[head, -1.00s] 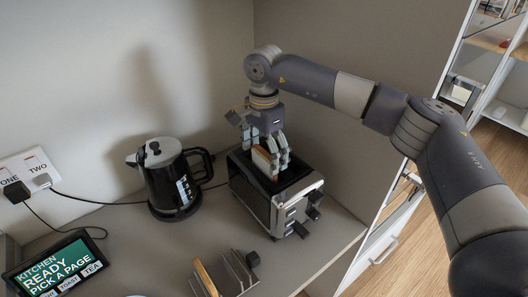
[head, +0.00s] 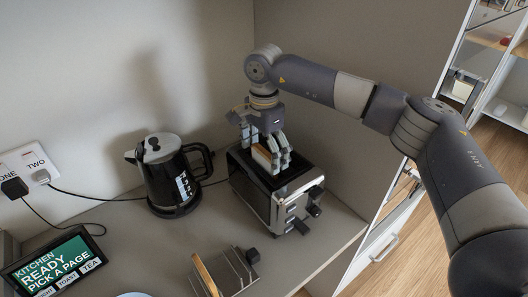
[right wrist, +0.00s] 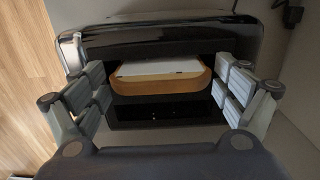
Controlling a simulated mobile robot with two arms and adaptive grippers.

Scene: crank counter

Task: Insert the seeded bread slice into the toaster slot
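The black and silver toaster (head: 258,197) stands on the counter below my right gripper (head: 266,150). The seeded bread slice (head: 262,158) is upright at a toaster slot, with its top part showing between the fingers. The right wrist view shows the slice (right wrist: 160,83) in one slot, with an empty dark slot (right wrist: 165,113) beside it. My right gripper's fingers (right wrist: 158,85) straddle the two ends of the slice, spread apart with small gaps seen at the sides. The slice's lower part is hidden. My left gripper is not in view.
A black kettle (head: 168,180) stands just left of the toaster. A rack (head: 235,272) with another slice (head: 206,277) is in front. A wall rises behind, and the counter's edge is at the right.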

